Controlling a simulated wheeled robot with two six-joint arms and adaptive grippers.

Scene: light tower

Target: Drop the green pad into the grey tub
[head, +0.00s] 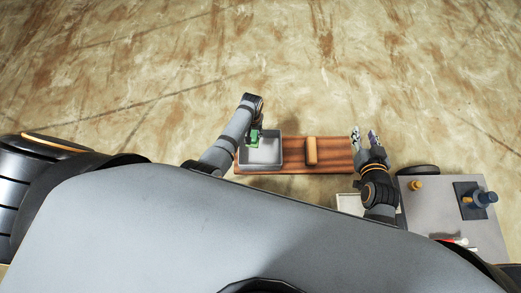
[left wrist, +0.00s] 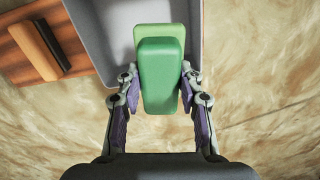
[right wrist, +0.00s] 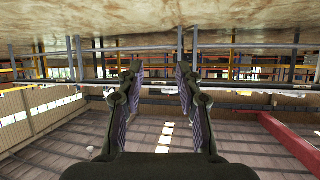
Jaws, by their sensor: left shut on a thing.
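The green pad (left wrist: 160,75) is a green block with a lighter green layer on its far side. My left gripper (left wrist: 159,88) is shut on it, one finger on each side, in the left wrist view. In the head view the green pad (head: 255,138) is over the left part of the grey tub (head: 281,151). The grey tub is an open box on a wooden board, and its wall also shows behind the pad in the left wrist view (left wrist: 90,35). My right gripper (head: 364,138) is open and empty; its spread fingers show in the right wrist view (right wrist: 159,80).
An orange-brown block (head: 311,151) stands on the wooden board (head: 338,154) right of the tub. A grey table (head: 440,210) at the right holds a blue cylindrical thing (head: 484,198) and a small yellow thing (head: 416,185). A pale box (head: 349,204) is partly hidden by my right arm.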

